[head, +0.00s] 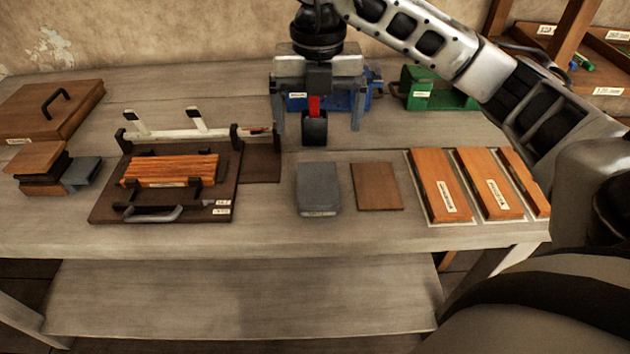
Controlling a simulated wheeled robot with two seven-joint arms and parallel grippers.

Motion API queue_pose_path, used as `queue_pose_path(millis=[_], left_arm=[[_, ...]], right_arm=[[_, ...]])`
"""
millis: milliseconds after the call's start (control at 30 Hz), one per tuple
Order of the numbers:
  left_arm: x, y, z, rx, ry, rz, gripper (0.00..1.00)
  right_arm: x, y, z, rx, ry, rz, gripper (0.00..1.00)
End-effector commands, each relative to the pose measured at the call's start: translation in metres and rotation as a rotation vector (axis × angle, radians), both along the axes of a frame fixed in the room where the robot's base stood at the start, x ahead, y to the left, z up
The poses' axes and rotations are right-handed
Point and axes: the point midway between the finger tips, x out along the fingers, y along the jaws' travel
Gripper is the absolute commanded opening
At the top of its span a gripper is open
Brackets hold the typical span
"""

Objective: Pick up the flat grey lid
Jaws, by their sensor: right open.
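A flat grey slab (318,187), which looks like the lid, lies on the table in the middle, with a small label on its near edge. My right gripper (318,122) is open, pointing down above the table behind the slab, apart from it. A red and black part (315,124) shows between its fingers; I cannot tell whether it belongs to the gripper. A smaller grey piece (83,172) sits beside a stack of brown blocks at the far left. My left gripper is not in view.
A thin brown plate (377,187) lies close right of the slab. Labelled orange-brown boards (440,184) lie further right. A dark fixture (105,205) holding wooden strips is to the left. Blue (375,88) and green (448,97) devices stand behind. The front table strip is clear.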

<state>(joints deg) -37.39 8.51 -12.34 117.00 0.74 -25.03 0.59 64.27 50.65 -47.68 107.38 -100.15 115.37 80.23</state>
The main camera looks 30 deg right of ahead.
Motion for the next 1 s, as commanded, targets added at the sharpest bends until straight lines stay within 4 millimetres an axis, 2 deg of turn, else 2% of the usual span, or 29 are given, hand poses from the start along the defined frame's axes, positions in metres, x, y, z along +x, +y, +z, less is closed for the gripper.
queue_pose_path(millis=[33,233,400,567,833,1000], left_arm=[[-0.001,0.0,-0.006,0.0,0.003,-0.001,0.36],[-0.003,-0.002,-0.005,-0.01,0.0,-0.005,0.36],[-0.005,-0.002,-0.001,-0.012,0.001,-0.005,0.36],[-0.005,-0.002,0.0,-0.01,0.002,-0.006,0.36],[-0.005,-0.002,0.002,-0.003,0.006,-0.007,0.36],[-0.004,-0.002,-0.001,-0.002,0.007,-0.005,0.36]], right_arm=[[-0.001,0.001,-0.017,0.003,0.006,0.002,0.93],[-0.001,0.001,-0.057,0.005,0.006,0.003,0.93],[0.0,0.001,-0.075,0.005,0.002,0.004,0.93],[0.0,0.001,-0.084,0.006,0.002,0.004,0.93],[0.0,0.0,-0.123,0.006,0.002,0.004,0.93],[0.001,0.0,-0.131,0.006,0.0,0.006,0.93]])
